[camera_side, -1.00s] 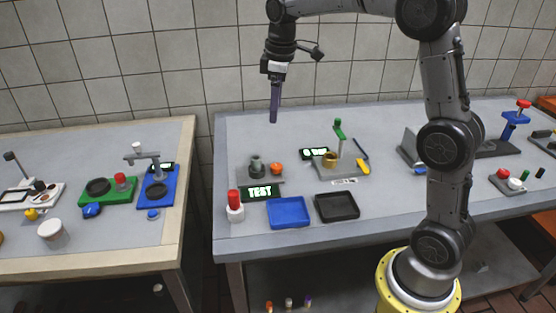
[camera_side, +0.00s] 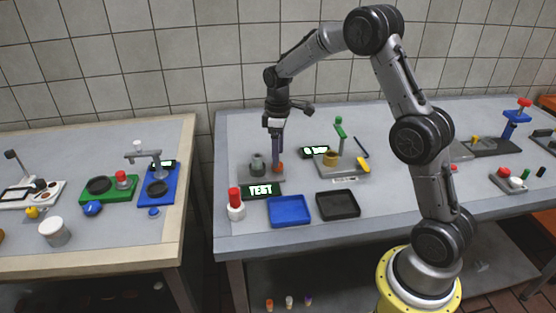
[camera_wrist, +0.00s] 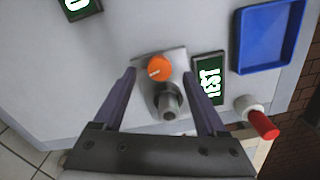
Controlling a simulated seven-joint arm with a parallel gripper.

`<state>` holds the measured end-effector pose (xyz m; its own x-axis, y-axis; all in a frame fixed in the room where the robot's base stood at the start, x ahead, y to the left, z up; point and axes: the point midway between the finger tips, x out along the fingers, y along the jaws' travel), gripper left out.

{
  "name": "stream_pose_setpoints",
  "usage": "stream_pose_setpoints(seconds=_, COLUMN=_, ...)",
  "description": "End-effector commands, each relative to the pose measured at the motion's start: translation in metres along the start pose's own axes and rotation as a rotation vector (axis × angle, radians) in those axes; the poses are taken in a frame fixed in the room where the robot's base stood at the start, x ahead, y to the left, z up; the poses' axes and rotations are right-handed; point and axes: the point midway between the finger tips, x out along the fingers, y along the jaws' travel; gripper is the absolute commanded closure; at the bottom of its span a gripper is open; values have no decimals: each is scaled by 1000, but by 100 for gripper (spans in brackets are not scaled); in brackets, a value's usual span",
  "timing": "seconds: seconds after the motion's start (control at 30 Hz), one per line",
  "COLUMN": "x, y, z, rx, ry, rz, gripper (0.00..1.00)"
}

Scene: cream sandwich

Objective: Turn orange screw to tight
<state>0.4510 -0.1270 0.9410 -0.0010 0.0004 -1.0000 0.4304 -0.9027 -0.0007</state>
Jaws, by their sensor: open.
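The orange screw (camera_wrist: 158,67) is a round knob with a pale mark on top. It sits on a grey plate (camera_wrist: 175,55) beside a dark grey cylinder (camera_wrist: 169,104). In the side view the orange screw (camera_side: 279,167) is partly covered by my gripper (camera_side: 277,165), which points straight down at it. In the wrist view the fingers of my gripper (camera_wrist: 165,82) are open and spread wide. The knob lies between and slightly beyond the fingertips. I cannot tell whether a finger touches it.
A TEST display (camera_side: 261,190) stands in front of the plate. A stand with a green handle (camera_side: 340,130) is to the right.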

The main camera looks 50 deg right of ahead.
Motion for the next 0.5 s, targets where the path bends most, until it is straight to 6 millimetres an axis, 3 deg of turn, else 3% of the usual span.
stream_pose_setpoints(seconds=0.2, x=24, y=0, z=0, rx=0, ry=0, rz=0, gripper=26)
stream_pose_setpoints(seconds=0.5, x=30, y=0, z=0, rx=0, ry=1, rz=0, gripper=26)
